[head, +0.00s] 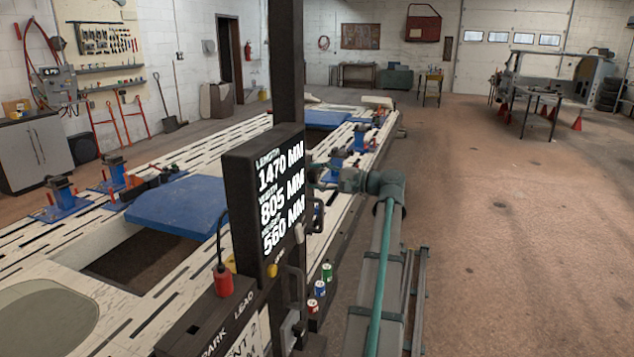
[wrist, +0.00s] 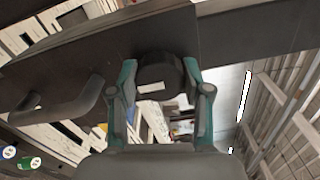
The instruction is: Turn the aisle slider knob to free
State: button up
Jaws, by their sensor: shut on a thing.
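In the wrist view a round dark knob (wrist: 158,72) sits on a dark beam (wrist: 235,28). A short pale mark shows on its near face. My gripper (wrist: 160,64) has its two teal fingers on either side of the knob, shut on it. In the head view my gripper (head: 325,178) is at the right side of the dark post, partly behind the display unit (head: 262,205). The knob is hidden there. No lettering for the knob's positions is readable in either view.
A dark bar handle (wrist: 72,108) stands out beside the knob. The perforated bench (head: 170,160) with blue plates lies to the left. Open floor (head: 500,220) lies to the right.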

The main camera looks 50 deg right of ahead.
dwell(0.4)
jog(key=o, duration=1.2)
jog(key=shift+c, duration=0.2)
jog(key=shift+s, duration=0.1)
jog(key=v, duration=1.2)
